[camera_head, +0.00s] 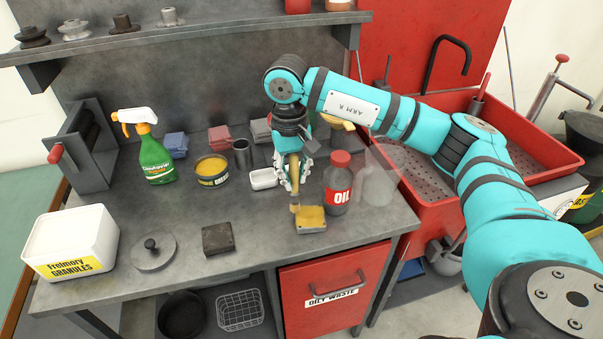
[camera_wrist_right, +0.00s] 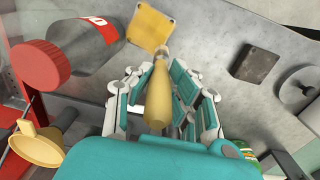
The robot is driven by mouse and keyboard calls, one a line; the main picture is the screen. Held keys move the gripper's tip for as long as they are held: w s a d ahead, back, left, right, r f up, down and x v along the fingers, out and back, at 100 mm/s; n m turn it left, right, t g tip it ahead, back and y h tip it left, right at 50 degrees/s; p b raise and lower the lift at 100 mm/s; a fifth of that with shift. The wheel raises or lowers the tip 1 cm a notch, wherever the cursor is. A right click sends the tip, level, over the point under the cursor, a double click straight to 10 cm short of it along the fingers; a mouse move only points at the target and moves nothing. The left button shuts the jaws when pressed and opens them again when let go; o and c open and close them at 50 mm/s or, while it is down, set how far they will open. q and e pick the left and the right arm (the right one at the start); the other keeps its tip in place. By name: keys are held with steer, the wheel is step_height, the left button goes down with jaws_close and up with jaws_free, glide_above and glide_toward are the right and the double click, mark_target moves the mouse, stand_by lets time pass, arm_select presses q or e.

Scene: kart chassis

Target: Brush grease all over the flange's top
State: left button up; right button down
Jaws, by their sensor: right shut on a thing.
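The flange (camera_head: 311,220) is a small square plate on the bench near its front right. Its visible top looks yellow nearly all over; it also shows in the right wrist view (camera_wrist_right: 150,27). My right gripper (camera_head: 294,182) is shut on the brush (camera_head: 295,172), which points down with its tip at the flange's left edge. In the wrist view the brush's tan handle (camera_wrist_right: 158,98) lies between the fingers; the bristles are mostly hidden there. An open tin of yellow grease (camera_head: 212,168) stands to the left. My left gripper is not in view.
A red-capped oil bottle (camera_head: 338,188) stands close right of my gripper, with a clear container (camera_head: 376,186) beside it. A white dish (camera_head: 263,179) is left of the gripper.

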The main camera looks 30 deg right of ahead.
mark_target(294, 155)
steer(key=shift+r+p, duration=1.6)
steer(key=shift+r, duration=1.35)
steer(key=shift+r+p, duration=0.9)
steer(key=shift+r, duration=0.6)
